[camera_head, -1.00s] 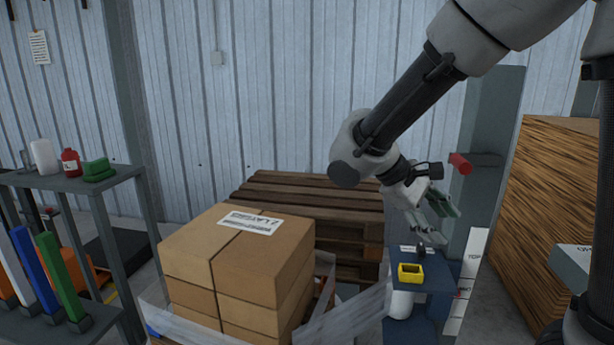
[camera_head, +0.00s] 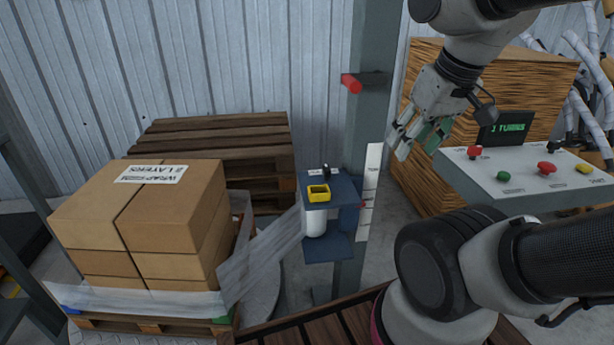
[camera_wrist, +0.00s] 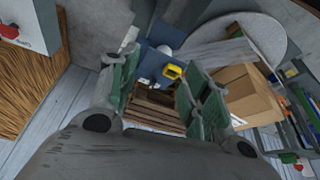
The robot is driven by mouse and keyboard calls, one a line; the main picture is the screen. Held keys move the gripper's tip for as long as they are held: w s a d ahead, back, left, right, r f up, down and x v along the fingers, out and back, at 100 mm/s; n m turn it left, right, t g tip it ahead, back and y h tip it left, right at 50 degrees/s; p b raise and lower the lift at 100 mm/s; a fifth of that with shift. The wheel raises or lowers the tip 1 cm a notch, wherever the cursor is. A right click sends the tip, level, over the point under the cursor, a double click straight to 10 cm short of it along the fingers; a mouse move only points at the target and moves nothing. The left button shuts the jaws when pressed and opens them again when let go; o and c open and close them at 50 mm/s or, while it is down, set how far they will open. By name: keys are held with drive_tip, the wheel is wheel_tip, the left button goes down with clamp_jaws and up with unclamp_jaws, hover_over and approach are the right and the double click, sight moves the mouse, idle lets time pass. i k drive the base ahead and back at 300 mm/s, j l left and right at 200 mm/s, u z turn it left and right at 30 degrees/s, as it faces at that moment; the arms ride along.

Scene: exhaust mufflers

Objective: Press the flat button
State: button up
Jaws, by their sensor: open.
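The control panel (camera_head: 520,190) stands at the right in the head view, with several buttons on its sloped grey top. A low green button (camera_head: 503,176) is at its front left. A red domed button (camera_head: 546,168) is in the middle and a yellow button (camera_head: 585,169) is at the right. The green one looks flattest, but the labels are too small to read. My gripper (camera_head: 417,146) is open and empty, apart from the panel to its left. In the wrist view its green-padded fingers are spread (camera_wrist: 160,100), and a panel corner with a red button (camera_wrist: 9,31) shows.
A display (camera_head: 505,128) reads "3 TURNS" behind the panel. A small red control (camera_head: 475,152) sits at its left edge. A grey post (camera_head: 362,100) with a red-ended bracket, a blue stand (camera_head: 329,250) with a yellow cup and a pallet of wrapped boxes (camera_head: 150,215) are to the left.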

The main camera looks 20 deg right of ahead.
sight(505, 177)
drive_tip(key=z, duration=1.7)
drive_tip(key=l+u, duration=0.15)
drive_tip(key=u, duration=0.45)
drive_tip(key=l+u, duration=0.35)
drive_tip(key=l, duration=0.5)
drive_tip(key=l+u, duration=0.35)
drive_tip(key=l, duration=1.1)
drive_tip(key=k+l, duration=0.1)
drive_tip(key=l, duration=0.55)
drive_tip(key=i+u, duration=0.15)
drive_tip(key=u, duration=0.4)
